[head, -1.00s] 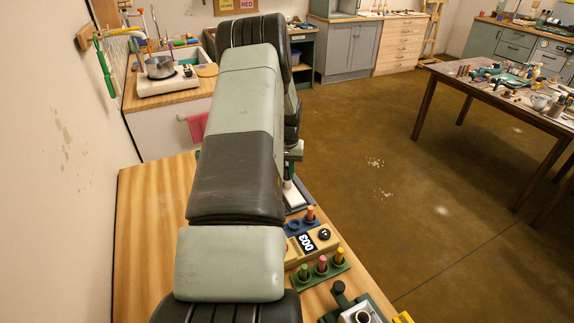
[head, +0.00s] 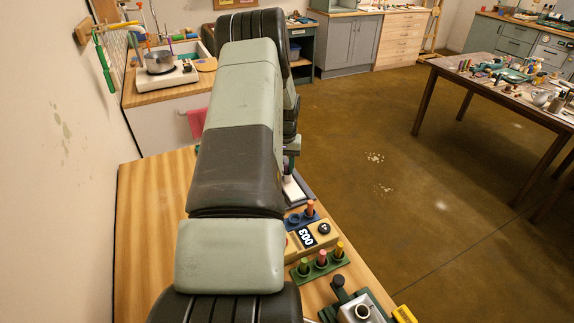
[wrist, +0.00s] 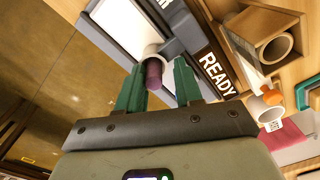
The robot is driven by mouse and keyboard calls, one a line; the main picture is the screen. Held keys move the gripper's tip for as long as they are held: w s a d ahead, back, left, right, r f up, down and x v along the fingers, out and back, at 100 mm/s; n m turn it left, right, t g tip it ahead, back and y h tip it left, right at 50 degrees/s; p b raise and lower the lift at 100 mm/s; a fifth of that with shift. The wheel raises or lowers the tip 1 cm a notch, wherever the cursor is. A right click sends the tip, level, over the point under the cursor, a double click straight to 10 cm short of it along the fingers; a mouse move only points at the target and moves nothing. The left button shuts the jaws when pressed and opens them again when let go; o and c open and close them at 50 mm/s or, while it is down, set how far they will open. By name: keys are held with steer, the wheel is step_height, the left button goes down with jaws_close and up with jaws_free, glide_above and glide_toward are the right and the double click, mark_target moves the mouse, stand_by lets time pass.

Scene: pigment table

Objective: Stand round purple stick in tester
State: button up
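The purple stick (wrist: 154,72) shows in the wrist view between my gripper's green fingertips (wrist: 158,84). Its far end meets a white round collar (wrist: 151,53); I cannot tell how deep it sits. A gap shows between the stick and the right finger, so the fingers look open around it. A grey-blue unit with white panels (wrist: 110,22) and a dark READY label (wrist: 215,72) lies beyond; it looks like the tester. In the head view my arm hides most of this, and only a small purple bit (head: 287,164) shows below my gripper.
A beige box marked 003 (head: 325,236) stands nearer. A blue rack (head: 294,217) holds an orange stick (head: 310,207). A green rack (head: 313,275) holds green, pink and yellow sticks. A device with a black knob (head: 340,287) stands in front. The table's left side (head: 145,235) is clear.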

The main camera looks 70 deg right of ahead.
step_height(320, 180, up, 11)
steer(key=shift+s, duration=0.4)
steer(key=shift+d, duration=0.1)
stand_by(0.8)
